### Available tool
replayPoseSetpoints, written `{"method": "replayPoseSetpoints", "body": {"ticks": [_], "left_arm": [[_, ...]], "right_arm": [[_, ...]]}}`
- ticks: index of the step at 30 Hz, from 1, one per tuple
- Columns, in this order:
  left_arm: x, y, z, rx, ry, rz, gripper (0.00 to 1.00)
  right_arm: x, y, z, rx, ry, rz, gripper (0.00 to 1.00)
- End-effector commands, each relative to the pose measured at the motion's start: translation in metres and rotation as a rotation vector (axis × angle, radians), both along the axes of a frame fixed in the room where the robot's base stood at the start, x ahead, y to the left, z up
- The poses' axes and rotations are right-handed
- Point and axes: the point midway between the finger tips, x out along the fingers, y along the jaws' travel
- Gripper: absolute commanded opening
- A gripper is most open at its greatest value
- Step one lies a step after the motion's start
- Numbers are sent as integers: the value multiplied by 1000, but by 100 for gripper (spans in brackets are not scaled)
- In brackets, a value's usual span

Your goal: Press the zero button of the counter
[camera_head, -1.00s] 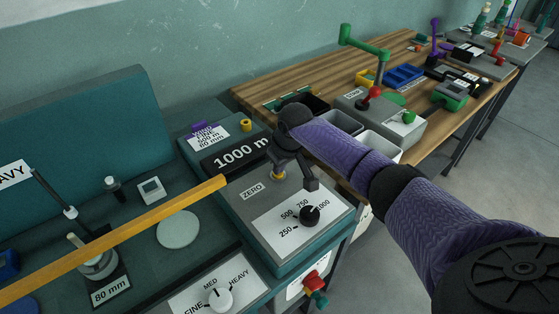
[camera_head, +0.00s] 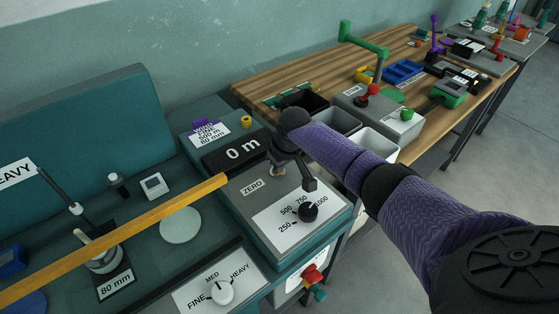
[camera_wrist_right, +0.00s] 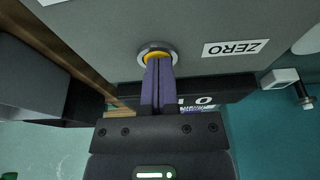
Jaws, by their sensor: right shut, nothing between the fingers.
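The counter (camera_head: 243,194) is a grey-topped teal box with a black display (camera_head: 240,149) that reads 0 m. The ZERO label (camera_head: 252,187) is on its top. The zero button shows in the right wrist view as a yellow button (camera_wrist_right: 155,57) in a metal ring. My right gripper (camera_wrist_right: 158,62) is shut and empty, its purple fingertips at the button and covering part of it. In the head view my right gripper (camera_head: 279,168) is above the counter and hides most of the button. My left gripper is not in view.
A black dial (camera_head: 308,212) sits on the counter's front panel. An orange bar (camera_head: 130,233) crosses the teal machine at left. A FINE/MED/HEAVY knob (camera_head: 222,292) is in front. A wooden bench (camera_head: 290,79) with bins and a grey box stands behind right.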

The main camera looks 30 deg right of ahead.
Motion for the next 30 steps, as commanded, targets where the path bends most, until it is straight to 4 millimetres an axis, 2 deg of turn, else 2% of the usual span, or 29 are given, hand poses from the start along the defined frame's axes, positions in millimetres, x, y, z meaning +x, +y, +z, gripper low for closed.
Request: {"method": "replayPoseSetpoints", "body": {"ticks": [1, 4, 12, 15, 21, 30], "left_arm": [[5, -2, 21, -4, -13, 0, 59], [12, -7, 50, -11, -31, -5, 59], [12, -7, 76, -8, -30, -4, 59], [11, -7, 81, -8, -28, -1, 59], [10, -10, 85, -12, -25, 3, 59], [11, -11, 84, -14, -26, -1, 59]], "right_arm": [[0, 0, 22, 0, -8, -1, 0], [0, 1, 50, 0, -22, -2, 0], [-17, -1, 105, -3, -28, -1, 0], [-22, -2, 121, -2, -28, -3, 0], [-26, -2, 134, -1, -27, -4, 0], [-27, -2, 134, -1, -28, -4, 0]]}}
